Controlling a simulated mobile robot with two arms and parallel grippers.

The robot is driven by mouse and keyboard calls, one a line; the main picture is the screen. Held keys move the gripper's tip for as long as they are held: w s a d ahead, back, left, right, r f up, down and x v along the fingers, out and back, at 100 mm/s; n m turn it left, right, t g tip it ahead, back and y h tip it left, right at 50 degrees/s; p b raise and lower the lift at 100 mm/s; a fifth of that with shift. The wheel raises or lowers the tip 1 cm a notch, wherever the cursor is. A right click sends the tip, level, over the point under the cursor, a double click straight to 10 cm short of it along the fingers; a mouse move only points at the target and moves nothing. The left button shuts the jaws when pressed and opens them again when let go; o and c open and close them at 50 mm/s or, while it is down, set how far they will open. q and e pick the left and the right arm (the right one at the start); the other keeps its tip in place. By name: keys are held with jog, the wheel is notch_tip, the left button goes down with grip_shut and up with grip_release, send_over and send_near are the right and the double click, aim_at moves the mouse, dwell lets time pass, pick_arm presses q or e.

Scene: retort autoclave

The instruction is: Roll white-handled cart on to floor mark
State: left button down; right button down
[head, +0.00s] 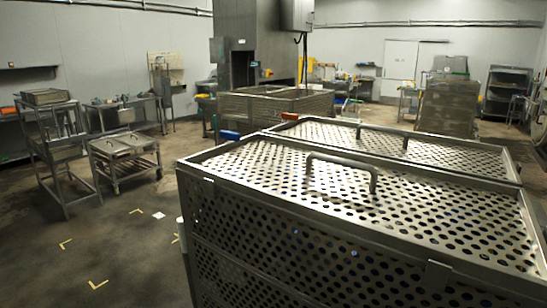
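A large perforated metal cart (330,235) fills the right foreground. It has a grey bar handle on its lid, and a small pale piece shows at its left edge. A second perforated cart (440,152) stands close behind it. I cannot tell for sure which cart has the white handle. On the floor to the left, yellow corner marks (98,284) outline an area, with a small white square (158,215) near its far side. The marked area looks empty; its right side is partly hidden by the near cart. Neither of my grippers is in view.
Another perforated basket (275,105) stands further back before a tall metal machine (250,45). The floor around the marks is clear.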

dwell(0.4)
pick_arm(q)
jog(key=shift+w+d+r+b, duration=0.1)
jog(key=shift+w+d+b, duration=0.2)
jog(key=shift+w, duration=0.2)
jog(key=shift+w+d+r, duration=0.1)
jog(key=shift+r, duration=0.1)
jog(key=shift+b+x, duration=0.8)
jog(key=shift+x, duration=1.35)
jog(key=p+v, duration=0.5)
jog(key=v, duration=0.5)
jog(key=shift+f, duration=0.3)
